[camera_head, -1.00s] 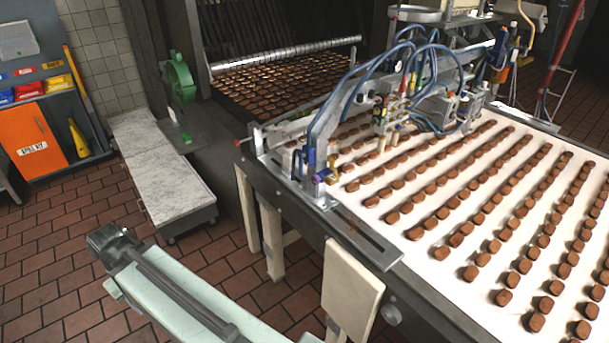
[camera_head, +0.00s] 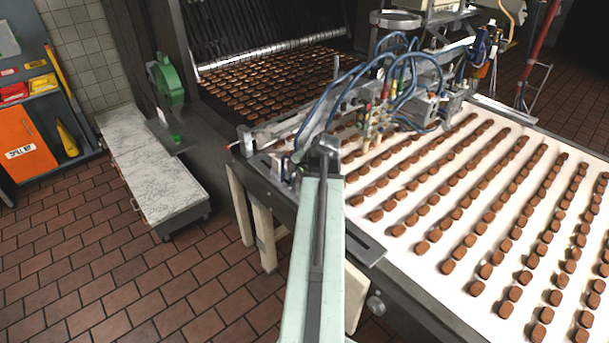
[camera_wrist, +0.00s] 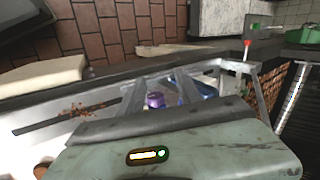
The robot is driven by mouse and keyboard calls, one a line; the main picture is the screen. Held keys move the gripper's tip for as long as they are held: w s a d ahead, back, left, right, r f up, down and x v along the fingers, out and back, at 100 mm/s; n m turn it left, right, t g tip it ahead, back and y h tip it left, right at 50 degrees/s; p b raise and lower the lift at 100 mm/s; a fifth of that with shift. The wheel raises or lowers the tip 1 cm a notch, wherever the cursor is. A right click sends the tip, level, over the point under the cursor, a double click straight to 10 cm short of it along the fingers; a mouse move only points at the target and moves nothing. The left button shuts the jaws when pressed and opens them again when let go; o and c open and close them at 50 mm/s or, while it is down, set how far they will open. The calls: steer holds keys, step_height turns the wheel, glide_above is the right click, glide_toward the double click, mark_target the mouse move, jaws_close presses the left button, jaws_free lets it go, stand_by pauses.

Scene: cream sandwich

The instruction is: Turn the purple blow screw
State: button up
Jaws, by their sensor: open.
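The purple blow screw (camera_wrist: 155,100) shows in the wrist view as a small purple knob, seen between the two fingers of my gripper (camera_wrist: 161,80). My gripper is open, with one finger to each side of the knob in that picture. I cannot tell whether either finger touches it. In the head view my gripper (camera_head: 326,148) is at the near left end of the depositor machine (camera_head: 345,108), and my arm hides the purple screw there.
The white conveyor belt (camera_head: 455,243) carries rows of brown biscuits to the right. Blue hoses (camera_head: 398,58) loop above the machine. A marble-topped cart (camera_head: 155,170) stands at left, with open brick-red floor in front. A red knob (camera_wrist: 247,44) sticks up in the wrist view.

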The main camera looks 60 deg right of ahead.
steer(key=s+d+r+m+h, duration=0.1)
steer(key=s+d+r+m, duration=0.1)
steer(key=s+d, duration=0.25)
steer(key=b+x, duration=0.3)
steer(key=x, duration=0.1)
steer(key=b+x, duration=0.3)
steer(key=x, duration=0.1)
steer(key=shift+a+f+b, duration=0.2)
steer(key=shift+f+b, duration=0.1)
steer(key=shift+r, duration=0.15)
jaws_close()
steer(key=shift+w+r+g+p, duration=0.2)
steer(key=shift+r+g+p, duration=0.15)
steer(key=shift+p, duration=0.7)
steer(key=shift+f+y, duration=0.15)
steer(key=shift+y, duration=0.15)
steer(key=shift+f, duration=0.15)
jaws_free()
